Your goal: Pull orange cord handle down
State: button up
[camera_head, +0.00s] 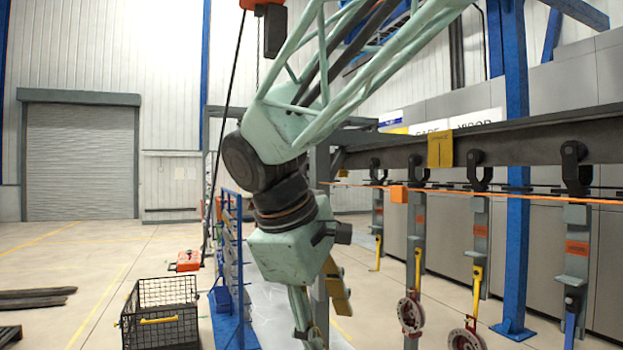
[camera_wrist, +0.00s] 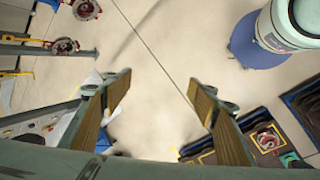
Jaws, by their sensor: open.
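A thin orange cord (camera_head: 530,197) runs along below the dark overhead rail in the head view. The cord and handle are not seen in the wrist view.
Hooks on the rail (camera_head: 470,140) carry grey hangers, some with red round parts (camera_head: 411,314). A blue post (camera_head: 516,240) stands behind. A large rounded grey-green object (camera_wrist: 290,25) is at upper right.

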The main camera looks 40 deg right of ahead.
jog(key=w+d+r+n+g+h+p, duration=0.1)
jog(key=w+d+r+n+h+p, duration=0.2)
jog(key=w+d, duration=0.45)
jog(key=w+d+r+g+h+p, duration=0.1)
jog(key=w+d+r+p, duration=0.1)
jog(key=w+d+r, duration=0.6)
jog(key=w+d+r+n+g+h+p, duration=0.2)
jog(key=w+d+p, duration=0.1)
jog(key=d, duration=0.8)
jog(key=n+g+h+p, duration=0.2)
jog(key=n+h+p, duration=0.3)
jog(key=h+p, duration=0.1)
send_near(396, 196)
jog(key=shift+w+v, duration=0.2)
jog(key=shift+v, duration=0.9)
jog(key=shift+d+r, duration=0.1)
jog(key=shift+p+x, duration=1.3)
jog(key=shift+x, duration=5.5)
jog(key=shift+s, duration=0.15)
